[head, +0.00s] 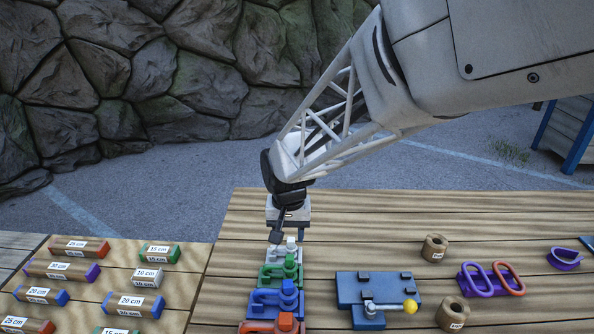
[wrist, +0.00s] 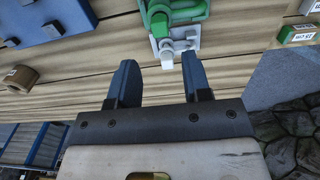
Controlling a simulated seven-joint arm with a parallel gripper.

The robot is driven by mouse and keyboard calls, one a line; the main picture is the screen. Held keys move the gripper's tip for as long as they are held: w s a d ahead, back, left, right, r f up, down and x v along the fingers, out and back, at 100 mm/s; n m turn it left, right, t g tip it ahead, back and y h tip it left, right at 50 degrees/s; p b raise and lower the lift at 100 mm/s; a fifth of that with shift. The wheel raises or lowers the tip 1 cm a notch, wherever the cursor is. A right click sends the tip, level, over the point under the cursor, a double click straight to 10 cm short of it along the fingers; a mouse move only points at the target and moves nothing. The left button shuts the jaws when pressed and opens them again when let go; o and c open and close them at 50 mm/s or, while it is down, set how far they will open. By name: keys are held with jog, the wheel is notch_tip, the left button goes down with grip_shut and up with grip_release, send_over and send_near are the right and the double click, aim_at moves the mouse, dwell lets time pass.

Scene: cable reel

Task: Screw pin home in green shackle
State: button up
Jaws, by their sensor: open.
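The green shackle (head: 278,273) sits in a front-to-back row of coloured fittings on the wooden bench. It also shows at the top of the wrist view (wrist: 180,8), cut off by the frame edge. A pale grey piece (wrist: 178,45) with a whitish end lies right against it, on the side nearer my gripper. I cannot tell whether this is its pin or a separate fitting, nor how deep any pin sits. My gripper (wrist: 158,82) is open and empty, with bench planks showing between its fingers. In the head view, my gripper (head: 277,236) is above the row's far end.
A blue fitting (head: 286,298) and an orange one (head: 271,326) stand in front of the green. Labelled blocks (head: 80,247) lie left.

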jog(key=shift+f, duration=0.15)
jog(key=shift+f, duration=1.7)
jog(key=shift+n, duration=0.3)
